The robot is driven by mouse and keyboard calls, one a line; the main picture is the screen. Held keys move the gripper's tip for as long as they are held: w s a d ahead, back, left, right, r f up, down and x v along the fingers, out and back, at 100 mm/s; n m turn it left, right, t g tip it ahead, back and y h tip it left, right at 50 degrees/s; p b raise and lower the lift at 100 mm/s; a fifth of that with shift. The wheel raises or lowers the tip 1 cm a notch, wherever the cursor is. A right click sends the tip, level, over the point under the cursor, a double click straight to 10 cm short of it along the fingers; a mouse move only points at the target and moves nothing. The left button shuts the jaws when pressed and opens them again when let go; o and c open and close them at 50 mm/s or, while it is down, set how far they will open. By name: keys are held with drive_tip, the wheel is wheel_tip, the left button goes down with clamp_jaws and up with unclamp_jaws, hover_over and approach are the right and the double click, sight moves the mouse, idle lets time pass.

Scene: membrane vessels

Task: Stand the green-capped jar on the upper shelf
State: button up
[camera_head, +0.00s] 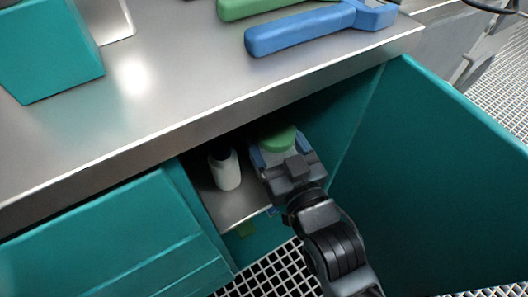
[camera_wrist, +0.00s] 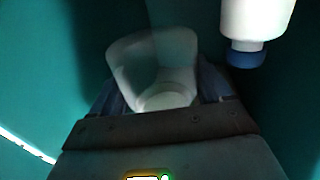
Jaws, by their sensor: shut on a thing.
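The green-capped jar (camera_head: 278,138) is inside the open cabinet, at the right part of the upper shelf (camera_head: 232,208). Its green cap shows in the head view; my gripper hides most of its body. In the wrist view its clear, pale body (camera_wrist: 155,62) sits between the fingers. My gripper (camera_head: 275,157) is shut on the jar, reaching in from the front; it also shows in the wrist view (camera_wrist: 163,92). I cannot tell whether the jar's base touches the shelf.
A white bottle with a dark blue cap (camera_head: 226,171) stands on the shelf left of the jar, close by; it also shows in the wrist view (camera_wrist: 256,20). The open teal door (camera_head: 440,180) is at right. The steel worktop (camera_head: 170,85) overhangs the opening.

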drive_tip(key=x, duration=0.3)
drive_tip(key=shift+w+a+f+b, duration=0.1)
drive_tip(key=shift+a+f+b, duration=0.1)
drive_tip(key=shift+a+b, duration=0.15)
drive_tip(key=shift+d+f, duration=0.1)
drive_tip(key=shift+f, duration=0.6)
wheel_tip(320, 180, down, 5)
drive_tip(key=b, duration=0.3)
drive_tip(key=shift+f, duration=0.15)
drive_tip(key=shift+w+a, duration=0.15)
drive_tip(key=shift+a, duration=0.1)
drive_tip(key=shift+f, duration=0.1)
drive_tip(key=o, duration=0.8)
